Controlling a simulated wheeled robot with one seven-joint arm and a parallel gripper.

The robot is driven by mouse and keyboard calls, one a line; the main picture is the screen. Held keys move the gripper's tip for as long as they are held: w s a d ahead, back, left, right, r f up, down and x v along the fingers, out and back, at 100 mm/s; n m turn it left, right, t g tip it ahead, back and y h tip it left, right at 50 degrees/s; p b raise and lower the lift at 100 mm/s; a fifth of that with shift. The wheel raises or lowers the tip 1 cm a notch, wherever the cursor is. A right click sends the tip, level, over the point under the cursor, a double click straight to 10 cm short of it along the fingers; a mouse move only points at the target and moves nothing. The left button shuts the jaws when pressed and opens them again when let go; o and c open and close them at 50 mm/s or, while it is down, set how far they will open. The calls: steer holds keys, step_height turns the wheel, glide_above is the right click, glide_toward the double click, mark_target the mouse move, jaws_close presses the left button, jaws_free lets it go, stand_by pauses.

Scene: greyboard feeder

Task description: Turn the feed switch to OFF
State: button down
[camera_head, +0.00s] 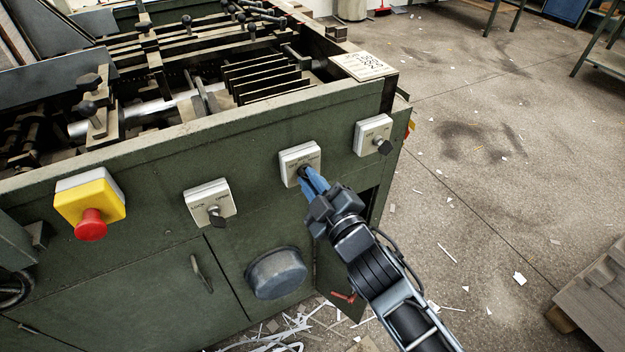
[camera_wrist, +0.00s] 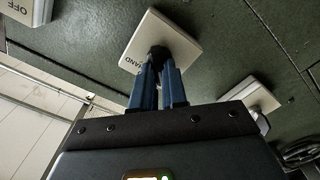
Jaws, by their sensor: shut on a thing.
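My gripper (camera_head: 314,182) is shut on the dark knob of the middle switch (camera_head: 300,155) on the green machine front. In the wrist view my blue fingers (camera_wrist: 159,80) close around this knob; its white plate (camera_wrist: 180,45) reads HAND. The fingers hide much of the knob, and I cannot tell its exact setting. Another switch plate, reading OFF (camera_wrist: 28,8), is partly in the wrist view at the upper left. It appears to be the right-hand switch (camera_head: 369,132) in the head view, with a dark knob; my gripper is apart from it.
To the left are a switch marked LOCK (camera_head: 207,196) and a yellow box (camera_head: 88,197) with a red stop button (camera_head: 91,226). A round grey cover (camera_head: 276,273) sticks out below. The floor (camera_head: 480,160) to the right is mostly open, with paper scraps.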

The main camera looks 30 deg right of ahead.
stand_by(0.4)
steer(key=c, duration=1.2)
jaws_free()
steer(key=shift+o, duration=0.2)
steer(key=s+b, duration=0.1)
steer(key=s, duration=0.6)
steer(key=shift+s, duration=0.4)
steer(key=s+f+m+g, duration=0.2)
steer(key=s+m, duration=0.1)
steer(key=s, duration=1.3)
steer(key=s+r+m, duration=0.3)
steer(key=s, duration=0.5)
steer(key=s+r+m+g, duration=0.1)
steer(key=s+r+m, duration=0.2)
steer(key=s, duration=0.5)
steer(key=shift+d+r, duration=0.25)
